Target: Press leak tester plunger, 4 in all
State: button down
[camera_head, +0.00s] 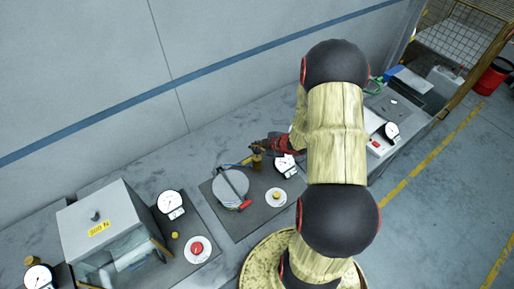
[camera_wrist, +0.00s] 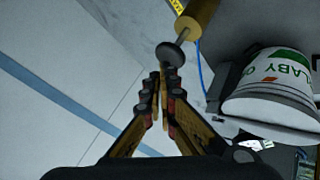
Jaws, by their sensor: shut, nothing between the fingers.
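The leak tester plunger shows in the wrist view as a dark round knob (camera_wrist: 171,55) on a thin grey rod, coming out of a brass cylinder (camera_wrist: 199,17). In the head view the brass cylinder (camera_head: 257,162) stands at the back of a dark plate (camera_head: 232,222). My gripper (camera_wrist: 163,74) is shut and empty, its fingertips right by the knob; I cannot tell whether they touch it. In the head view my gripper (camera_head: 259,147) is at the top of the cylinder, and the knob is not clearly visible.
On the plate are a round silver lid (camera_head: 231,185) with a red-tipped bar, a dial gauge (camera_head: 285,167) and a yellow button (camera_head: 276,196). A grey box (camera_head: 112,232) stands to the left. A white labelled tub (camera_wrist: 272,92) is at right in the wrist view.

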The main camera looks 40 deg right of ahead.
aim_at(256, 151)
jog(key=shift+r, duration=0.5)
notch_tip(256, 151, up, 5)
jog(key=p, duration=0.4)
jog(key=shift+p, duration=0.35)
dwell(1.6)
